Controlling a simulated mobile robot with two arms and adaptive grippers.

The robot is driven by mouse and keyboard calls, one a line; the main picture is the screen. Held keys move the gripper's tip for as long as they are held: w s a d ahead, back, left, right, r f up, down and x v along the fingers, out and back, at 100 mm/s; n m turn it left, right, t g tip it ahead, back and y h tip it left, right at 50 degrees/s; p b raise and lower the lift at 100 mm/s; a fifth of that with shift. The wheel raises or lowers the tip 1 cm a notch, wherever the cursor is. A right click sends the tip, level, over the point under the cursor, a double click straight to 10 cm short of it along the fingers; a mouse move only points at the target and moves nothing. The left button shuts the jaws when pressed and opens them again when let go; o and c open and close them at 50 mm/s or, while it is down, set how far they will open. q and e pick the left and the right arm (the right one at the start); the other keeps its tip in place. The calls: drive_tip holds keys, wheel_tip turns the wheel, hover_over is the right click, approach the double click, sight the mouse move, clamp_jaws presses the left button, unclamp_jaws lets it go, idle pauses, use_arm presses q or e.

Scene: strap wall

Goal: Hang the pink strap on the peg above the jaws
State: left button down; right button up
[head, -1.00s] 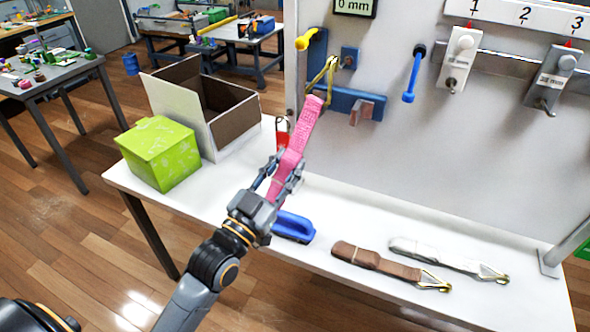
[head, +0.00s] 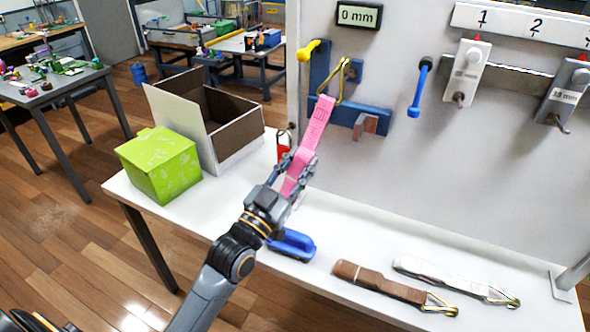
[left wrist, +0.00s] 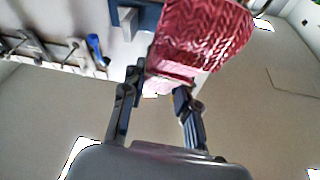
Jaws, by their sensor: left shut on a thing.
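The pink strap (head: 315,128) is folded into a band and rises from my left gripper (head: 292,172), which is shut on its lower part. Its brass hook (head: 340,82) points up, in front of the small blue mount (head: 355,70) on the wall panel; I cannot tell whether they touch. A yellow-tipped peg (head: 311,50) sticks out just up and left of the hook. A blue bar with a brownish jaw block (head: 367,124) is below it. In the left wrist view the pink strap (left wrist: 200,35) stands between the fingers and hides what lies beyond. My right gripper is not in view.
Brown (head: 380,282) and white (head: 450,276) straps lie on the white table (head: 350,225). A blue-handled object (head: 293,244), a red padlock (head: 283,142), an open box (head: 238,142) and a green box (head: 160,165) are near my arm.

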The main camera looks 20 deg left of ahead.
use_arm(q)
drive_tip(key=shift+w+f+b, duration=0.1)
drive_tip(key=shift+w+b, duration=0.3)
drive_tip(key=shift+w, duration=0.7)
drive_tip(key=shift+w+f+b, duration=0.1)
drive_tip(key=shift+w+b, duration=0.3)
drive_tip(key=shift+w, duration=0.55)
drive_tip(key=shift+w+d+f+b, duration=0.1)
drive_tip(key=shift+w+f+b, duration=0.2)
drive_tip(key=shift+w+f, duration=0.4)
drive_tip(key=shift+w, duration=0.1)
drive_tip(key=shift+r, duration=0.1)
drive_tip(key=c, duration=0.9)
unclamp_jaws()
drive_tip(key=shift+c, duration=0.2)
